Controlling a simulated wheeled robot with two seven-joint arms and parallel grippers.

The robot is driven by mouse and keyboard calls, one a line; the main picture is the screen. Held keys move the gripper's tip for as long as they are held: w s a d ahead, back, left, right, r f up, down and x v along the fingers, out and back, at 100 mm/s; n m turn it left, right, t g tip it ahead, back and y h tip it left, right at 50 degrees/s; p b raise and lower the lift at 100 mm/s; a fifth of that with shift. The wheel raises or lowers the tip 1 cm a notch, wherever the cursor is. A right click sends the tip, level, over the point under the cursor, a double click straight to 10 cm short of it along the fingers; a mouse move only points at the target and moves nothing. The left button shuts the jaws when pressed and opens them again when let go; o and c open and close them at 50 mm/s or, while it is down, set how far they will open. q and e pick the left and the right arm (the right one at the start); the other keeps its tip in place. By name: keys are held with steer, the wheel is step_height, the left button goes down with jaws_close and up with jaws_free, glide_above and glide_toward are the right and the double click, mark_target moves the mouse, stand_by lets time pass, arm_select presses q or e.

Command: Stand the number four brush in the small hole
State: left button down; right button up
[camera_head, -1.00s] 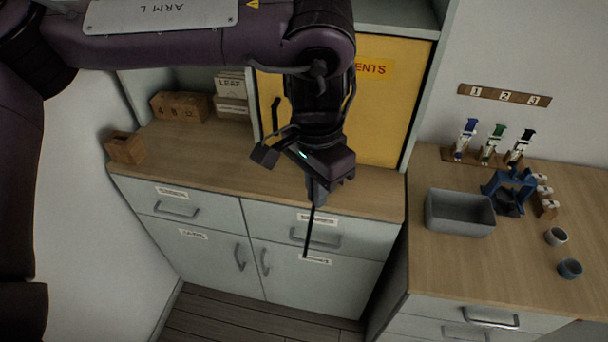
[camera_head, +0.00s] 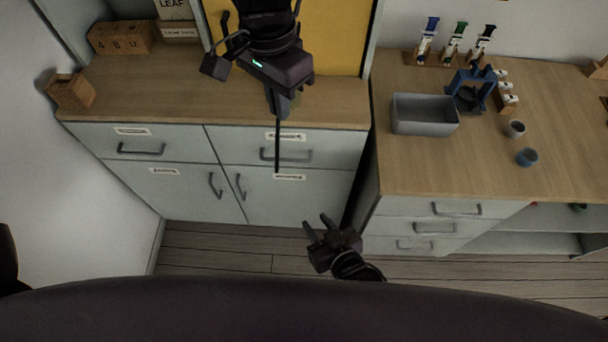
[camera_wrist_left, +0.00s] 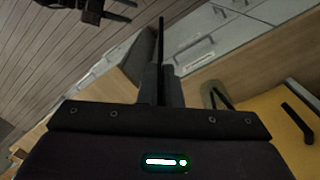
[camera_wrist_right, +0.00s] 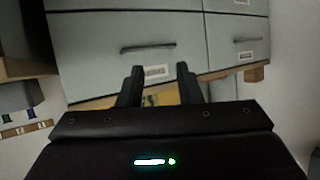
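My left gripper (camera_head: 281,108) is shut on a thin dark brush (camera_head: 277,148), which hangs point down in front of the right cabinet drawer. The brush also shows between the fingers in the left wrist view (camera_wrist_left: 160,42). No number on the brush can be read. A wooden block (camera_head: 120,38) marked 4, 8 and 12 stands at the back left of the counter; its holes cannot be made out. A smaller wooden holder (camera_head: 71,90) stands at the counter's left end. My right gripper (camera_head: 322,228) is open and empty, low over the floor.
The left counter (camera_head: 190,98) is clear in the middle. A yellow panel (camera_head: 335,40) rises behind the left counter.

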mark_target(278, 140)
steer(key=a+r+t+y, duration=0.3)
steer(key=r+t, duration=0.1)
steer(key=r, duration=1.9)
steer(key=shift+m, duration=0.3)
steer(key=x, duration=1.1)
steer(key=shift+w+a+r, duration=0.1)
steer(key=shift+a+r, duration=0.2)
steer(key=shift+a, duration=0.2)
jaws_close()
arm_select(q)
steer(key=c, duration=1.5)
jaws_free()
steer(key=shift+c, duration=0.2)
